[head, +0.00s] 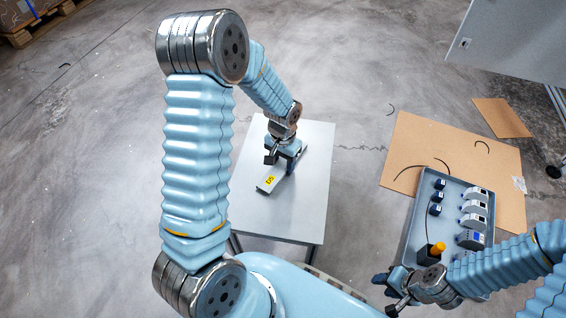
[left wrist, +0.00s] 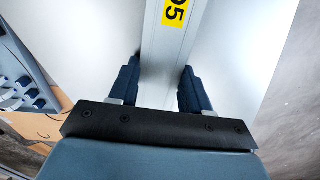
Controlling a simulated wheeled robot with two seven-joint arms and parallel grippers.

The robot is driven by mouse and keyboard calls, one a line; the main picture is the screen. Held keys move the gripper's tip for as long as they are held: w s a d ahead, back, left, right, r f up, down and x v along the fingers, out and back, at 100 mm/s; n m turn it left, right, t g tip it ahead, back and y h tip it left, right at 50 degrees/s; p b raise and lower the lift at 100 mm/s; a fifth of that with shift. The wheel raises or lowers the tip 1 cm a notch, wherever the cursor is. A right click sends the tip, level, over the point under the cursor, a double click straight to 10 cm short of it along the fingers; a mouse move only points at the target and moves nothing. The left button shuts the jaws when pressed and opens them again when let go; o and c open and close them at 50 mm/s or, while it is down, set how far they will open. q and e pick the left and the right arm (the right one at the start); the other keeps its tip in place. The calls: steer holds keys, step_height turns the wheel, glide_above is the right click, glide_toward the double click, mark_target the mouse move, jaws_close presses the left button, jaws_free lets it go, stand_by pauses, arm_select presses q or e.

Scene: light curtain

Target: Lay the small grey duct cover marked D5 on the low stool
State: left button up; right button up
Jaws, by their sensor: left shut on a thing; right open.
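The small grey duct cover (head: 270,183) is a narrow light-grey piece with a yellow D5 label. It lies over the top of the low stool (head: 313,190), a pale grey square surface; I cannot tell whether it touches it or is held just above. My left gripper (head: 286,159) is shut on the cover toward its far end. In the left wrist view the cover (left wrist: 165,45) runs between the two dark fingers of the left gripper (left wrist: 160,82). My right gripper (head: 391,287) is open beside the tray's lower left corner.
A grey-blue tray (head: 416,222) with several blue and grey modules and an orange-topped button stands at the right. A cardboard sheet (head: 400,140) with dark cable pieces lies under and beyond it. A grey cabinet panel (head: 515,40) is at upper right. The stool's far right is bare.

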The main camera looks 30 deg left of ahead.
mark_target(283, 164)
arm_select(q)
steer(key=shift+f, duration=0.1)
steer(key=shift+s+f+b, duration=0.15)
steer(key=shift+f+b, duration=0.4)
steer(key=shift+f, duration=0.05)
steer(key=o, duration=1.2)
steer(key=shift+r, duration=0.15)
step_height(283, 164, up, 13)
steer(key=p, duration=0.3)
steer(key=shift+p, duration=0.3)
